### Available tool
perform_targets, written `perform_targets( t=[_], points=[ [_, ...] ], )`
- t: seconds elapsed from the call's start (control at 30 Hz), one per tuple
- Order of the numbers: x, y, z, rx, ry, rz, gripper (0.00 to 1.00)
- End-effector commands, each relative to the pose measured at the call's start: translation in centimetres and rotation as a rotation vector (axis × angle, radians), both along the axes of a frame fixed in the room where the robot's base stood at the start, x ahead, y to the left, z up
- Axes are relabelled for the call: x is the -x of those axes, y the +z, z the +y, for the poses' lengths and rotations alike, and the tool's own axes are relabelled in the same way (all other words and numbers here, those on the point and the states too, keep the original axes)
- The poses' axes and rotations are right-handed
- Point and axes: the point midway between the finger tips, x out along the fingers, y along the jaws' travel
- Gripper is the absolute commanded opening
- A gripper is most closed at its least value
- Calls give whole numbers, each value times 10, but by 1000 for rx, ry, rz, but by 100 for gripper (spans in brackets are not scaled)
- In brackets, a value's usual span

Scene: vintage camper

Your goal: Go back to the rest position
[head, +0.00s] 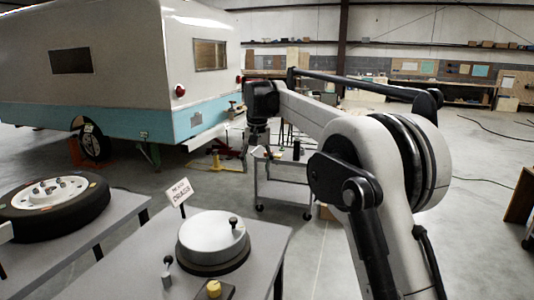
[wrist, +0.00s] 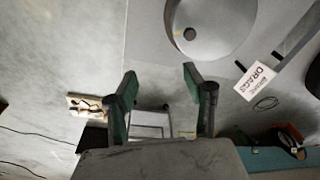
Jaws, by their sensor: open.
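My gripper (head: 258,138) hangs at the end of my arm in the head view, pointing down beyond the grey table with the drum. In the wrist view my gripper (wrist: 161,78) shows two green-padded fingers spread apart, with nothing between them but floor. My arm stretches forward from the lower right of the head view, bent at the large grey joint.
A round drum (head: 212,242) with a knob sits on a grey table (head: 130,273) beside a "DRAGS" sign (head: 180,192). A wheel (head: 50,193) lies at left. A cart (head: 283,190) stands beyond. The camper (head: 120,60) fills the upper left.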

Motion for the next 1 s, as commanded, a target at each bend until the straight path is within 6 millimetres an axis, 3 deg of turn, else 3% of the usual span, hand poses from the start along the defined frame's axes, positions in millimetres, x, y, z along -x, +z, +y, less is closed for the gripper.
perform_targets(
  t=[0.2,0.5,0.77,1.0],
  points=[
    [41,34,-41,-11,-13,-55,47],
    [107,62,-91,-21,-29,-130,47],
    [175,69,-131,-26,-41,-196,47],
    [241,61,-163,-26,-54,-257,47]
  ],
)
